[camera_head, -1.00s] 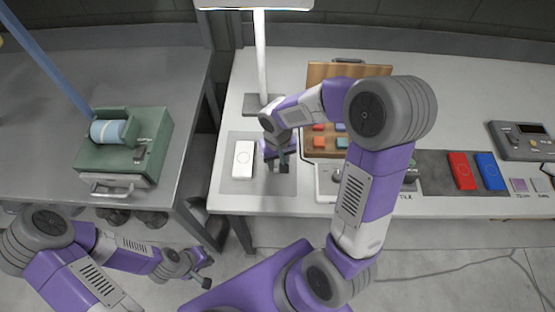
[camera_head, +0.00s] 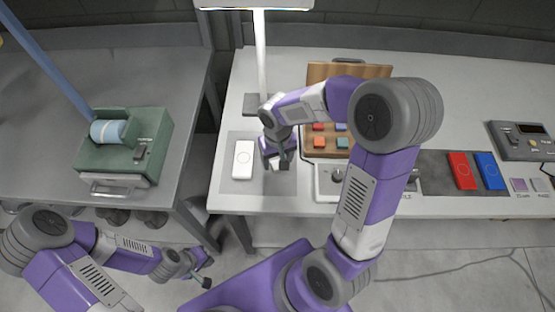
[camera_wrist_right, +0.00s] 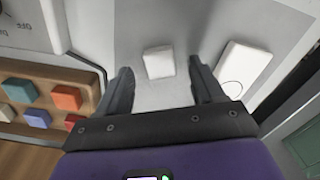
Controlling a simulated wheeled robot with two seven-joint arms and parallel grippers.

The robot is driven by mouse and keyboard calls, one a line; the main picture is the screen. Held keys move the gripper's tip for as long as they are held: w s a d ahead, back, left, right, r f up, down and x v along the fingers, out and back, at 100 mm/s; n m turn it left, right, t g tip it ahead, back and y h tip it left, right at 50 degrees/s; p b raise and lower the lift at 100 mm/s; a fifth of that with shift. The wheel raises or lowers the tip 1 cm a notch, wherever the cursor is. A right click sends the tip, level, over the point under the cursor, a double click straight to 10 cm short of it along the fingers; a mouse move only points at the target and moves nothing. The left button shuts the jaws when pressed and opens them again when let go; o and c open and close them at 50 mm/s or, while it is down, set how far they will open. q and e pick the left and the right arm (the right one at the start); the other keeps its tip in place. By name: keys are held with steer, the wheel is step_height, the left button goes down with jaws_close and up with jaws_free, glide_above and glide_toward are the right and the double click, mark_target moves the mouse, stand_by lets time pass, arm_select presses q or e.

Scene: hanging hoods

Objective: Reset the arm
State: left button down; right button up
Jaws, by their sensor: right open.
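My right gripper (camera_head: 279,163) is over the grey mat on the right table, beside a white device with a ring mark (camera_head: 243,159). In the right wrist view my right gripper (camera_wrist_right: 160,88) is open, its two dark fingers apart. A small white block (camera_wrist_right: 158,62) lies on the grey surface beyond and between the fingertips, with clear gaps on both sides. The white device (camera_wrist_right: 243,67) lies to its right there. My left gripper (camera_head: 204,277) hangs low at the left, in front of the tables; its jaws are too small to read.
A wooden case with coloured blocks (camera_head: 323,147) stands right of my right gripper. A lamp post (camera_head: 261,60) rises behind it. Red (camera_head: 461,170) and blue (camera_head: 490,170) devices lie further right. A green machine (camera_head: 125,150) stands on the left table. A gap separates the tables.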

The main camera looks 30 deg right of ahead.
steer(key=shift+r+p, duration=0.6)
steer(key=shift+r, duration=2.2)
